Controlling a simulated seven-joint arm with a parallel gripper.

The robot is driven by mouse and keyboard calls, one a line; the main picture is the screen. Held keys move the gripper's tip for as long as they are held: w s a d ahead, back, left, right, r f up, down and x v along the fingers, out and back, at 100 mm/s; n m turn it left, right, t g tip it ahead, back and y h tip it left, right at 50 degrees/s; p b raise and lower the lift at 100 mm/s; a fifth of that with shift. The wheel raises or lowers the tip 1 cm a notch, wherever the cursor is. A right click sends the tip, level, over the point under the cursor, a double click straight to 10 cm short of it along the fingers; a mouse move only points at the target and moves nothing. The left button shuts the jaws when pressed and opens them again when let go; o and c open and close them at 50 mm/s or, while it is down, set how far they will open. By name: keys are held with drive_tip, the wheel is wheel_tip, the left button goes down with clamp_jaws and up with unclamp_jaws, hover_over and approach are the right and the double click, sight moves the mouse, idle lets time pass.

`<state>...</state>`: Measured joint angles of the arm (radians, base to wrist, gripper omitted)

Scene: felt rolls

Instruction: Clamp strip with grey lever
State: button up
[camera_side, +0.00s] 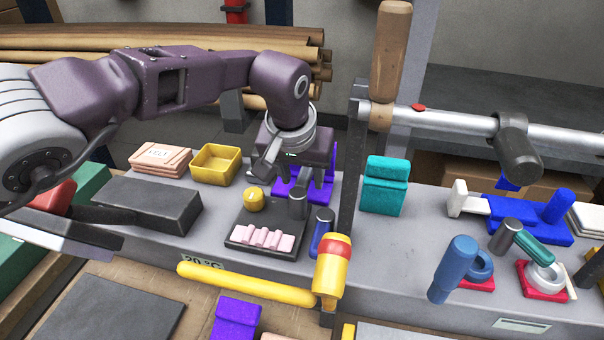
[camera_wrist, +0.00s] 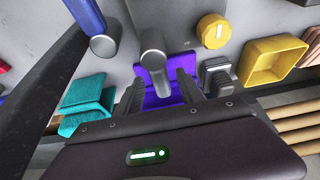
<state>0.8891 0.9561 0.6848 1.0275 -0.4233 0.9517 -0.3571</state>
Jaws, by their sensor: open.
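The grey lever (camera_side: 298,203) is a short upright cylinder with a rounded top, in front of my gripper in the side view. In the wrist view the grey lever (camera_wrist: 153,58) stands near the middle, in line with the gap between my fingers. A purple strip (camera_side: 287,189) lies beneath my gripper, partly hidden by it; in the wrist view the purple strip (camera_wrist: 160,97) shows between and behind the fingers. My gripper (camera_wrist: 159,92) is open, pointing down, with nothing seen held. Whether a finger touches the lever I cannot tell.
A blue lever (camera_side: 321,232) and a dark upright post (camera_side: 352,165) stand close on the right. A yellow dial (camera_side: 254,200) sits left, above a panel of pink keys (camera_side: 265,238). A yellow tray (camera_side: 234,166) and teal block (camera_side: 384,190) flank the spot. A yellow bar (camera_side: 240,284) crosses the front.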

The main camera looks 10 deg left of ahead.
clamp_jaws()
idle(1.4)
